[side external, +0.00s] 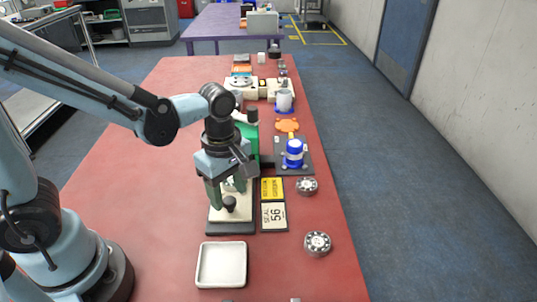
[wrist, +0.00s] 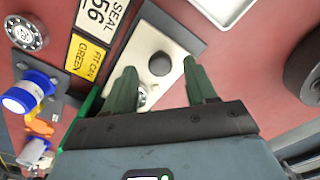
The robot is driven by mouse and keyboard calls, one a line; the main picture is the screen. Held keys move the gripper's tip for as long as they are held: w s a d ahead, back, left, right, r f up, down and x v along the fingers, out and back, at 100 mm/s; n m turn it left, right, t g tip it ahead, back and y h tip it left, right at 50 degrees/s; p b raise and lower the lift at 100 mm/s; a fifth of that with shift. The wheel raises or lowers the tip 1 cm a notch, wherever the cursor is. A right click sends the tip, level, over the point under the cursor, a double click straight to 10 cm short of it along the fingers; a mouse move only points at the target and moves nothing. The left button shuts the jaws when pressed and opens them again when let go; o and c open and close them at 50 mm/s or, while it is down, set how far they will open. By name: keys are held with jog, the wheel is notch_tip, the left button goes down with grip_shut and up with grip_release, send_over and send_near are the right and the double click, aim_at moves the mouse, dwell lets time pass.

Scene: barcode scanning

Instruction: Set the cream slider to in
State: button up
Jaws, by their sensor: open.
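The cream slider is a cream plate (side external: 243,214) on a dark base, with a round dark knob (side external: 229,203) near its front end. The wrist view also shows the cream plate (wrist: 145,45) and the knob (wrist: 160,64). My gripper (side external: 231,196) points down over the plate with its two green fingers apart and nothing held. In the wrist view the fingertips (wrist: 160,69) lie on either side of the knob; I cannot tell whether they reach down around it. The far part of the slider is hidden behind my gripper.
A yellow sign (side external: 272,189) and a white "SEAL 56" sign (side external: 273,216) lie right of the slider. A white tray (side external: 221,265) is in front. Round metal parts (side external: 317,243) lie at right. The table's left is clear.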

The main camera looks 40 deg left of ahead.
jog(key=shift+f, duration=0.8)
jog(key=shift+c, duration=0.3)
grip_shut()
